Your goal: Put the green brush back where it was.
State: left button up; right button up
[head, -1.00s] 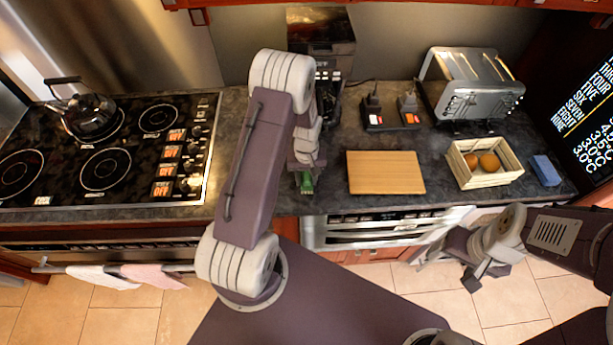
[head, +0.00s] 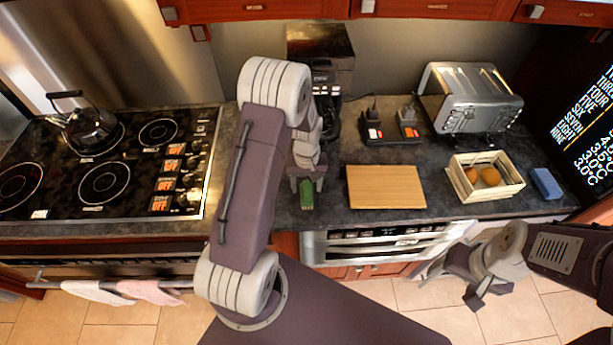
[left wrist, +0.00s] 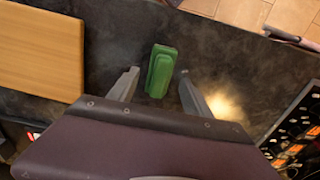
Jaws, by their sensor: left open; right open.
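The green brush (head: 307,195) lies on the dark counter, left of the cutting board and near the front edge. My left gripper (head: 307,186) is over the counter at the brush, with its fingers apart. In the left wrist view the brush (left wrist: 160,71) lies between and beyond the tips of my open left gripper (left wrist: 156,82), with a gap on each side. My right gripper (head: 476,297) is open and empty, low in front of the drawer at the right, far from the brush.
A wooden cutting board (head: 386,187) lies right of the brush. A crate (head: 511,190) with orange fruit, a blue sponge (head: 546,183) and a toaster (head: 470,99) stand further right. The stove (head: 60,200) with a kettle (head: 91,126) is at the left. The microwave drawer (head: 375,249) is below the counter.

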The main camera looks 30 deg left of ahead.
aim_at(307, 190)
pick_arm(q)
notch_tip(307, 190, up, 8)
jog(key=shift+f+b, duration=0.15)
jog(key=shift+b, duration=0.25)
jog(key=shift+s+d, duration=0.3)
jog(key=s+d+r+m+t, duration=0.15)
jog(key=s+d+m, duration=0.5)
jog(key=s, duration=0.65)
jog(key=shift+n, duration=0.25)
jog(key=f+b, duration=0.4)
jog(key=shift+w+d+f+b, duration=0.15)
jog(key=shift+w+d+b, duration=0.1)
jog(key=shift+w+b, duration=0.15)
